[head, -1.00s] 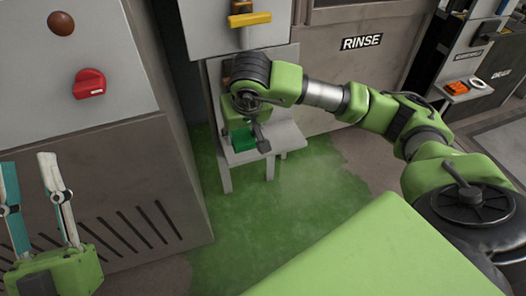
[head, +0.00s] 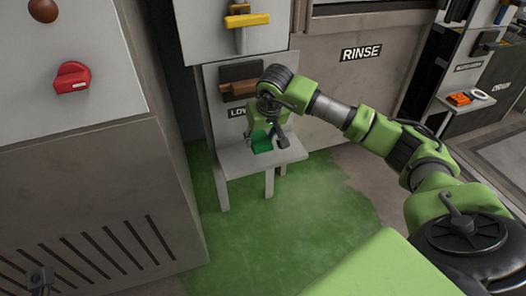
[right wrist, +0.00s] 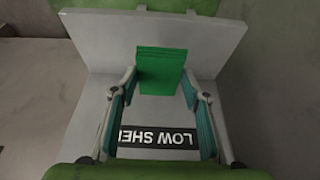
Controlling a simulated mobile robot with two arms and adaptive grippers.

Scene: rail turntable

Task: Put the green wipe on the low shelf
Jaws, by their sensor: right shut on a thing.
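The green wipe (head: 262,143) is a folded dark green block at the low shelf (head: 235,163), a pale grey ledge on legs. My right gripper (head: 269,133) is above the ledge, pointing down, shut on the wipe. In the right wrist view the wipe (right wrist: 161,70) sits between the two fingertips (right wrist: 160,84), over the grey shelf (right wrist: 95,40). I cannot tell whether the wipe touches the ledge. The shelf's label is partly hidden by my arm in the head view. A small dark part at the lower left edge seems to be my left gripper (head: 40,279); its fingers do not show clearly.
A brown block (head: 240,72) is on the panel behind the shelf, below a yellow handle (head: 247,20). A grey cabinet with a red knob (head: 72,77) stands at left. The floor below is green. A RINSE panel (head: 361,53) is at right.

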